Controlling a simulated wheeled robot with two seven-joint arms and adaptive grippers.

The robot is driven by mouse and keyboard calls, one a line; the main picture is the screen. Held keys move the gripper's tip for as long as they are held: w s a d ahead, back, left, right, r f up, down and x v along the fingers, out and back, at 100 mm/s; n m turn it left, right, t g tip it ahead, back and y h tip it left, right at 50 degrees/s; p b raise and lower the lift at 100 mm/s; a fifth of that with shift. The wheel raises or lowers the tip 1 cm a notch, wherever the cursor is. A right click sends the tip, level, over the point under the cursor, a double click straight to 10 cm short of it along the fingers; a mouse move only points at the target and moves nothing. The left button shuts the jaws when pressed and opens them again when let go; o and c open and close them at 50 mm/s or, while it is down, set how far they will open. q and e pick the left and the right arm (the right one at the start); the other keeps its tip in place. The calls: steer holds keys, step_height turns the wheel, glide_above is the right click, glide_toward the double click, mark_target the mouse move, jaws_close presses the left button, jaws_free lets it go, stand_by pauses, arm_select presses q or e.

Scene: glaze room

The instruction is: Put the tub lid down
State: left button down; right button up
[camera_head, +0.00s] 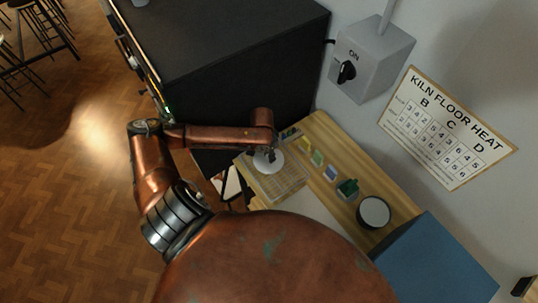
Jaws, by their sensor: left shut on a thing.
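A white round disc, which looks like the tub lid (267,164), is at my left gripper (270,154). The gripper points down and is shut on it. The disc shows over a pale wooden board with a grid pattern (284,189); I cannot tell whether it touches the board. A round dark-rimmed tub with a white top (374,211) stands to the right on the wooden table (405,204). My right gripper is not in view.
Several small coloured items, including a green one (347,187), stand in a row between board and tub. A blue box (437,265) is at the right. A large black cabinet (240,50) rises behind my left arm. A grey switch box (370,60) hangs on the wall.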

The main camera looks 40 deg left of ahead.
mark_target(267, 157)
arm_select(q)
steer(key=c, duration=1.8)
jaws_free()
steer(key=shift+o, duration=0.2)
steer(key=shift+r, duration=0.45)
step_height(267, 157, up, 11)
steer(key=s, duration=0.1)
steer(key=shift+s+a, duration=0.15)
steer(key=shift+s, duration=0.05)
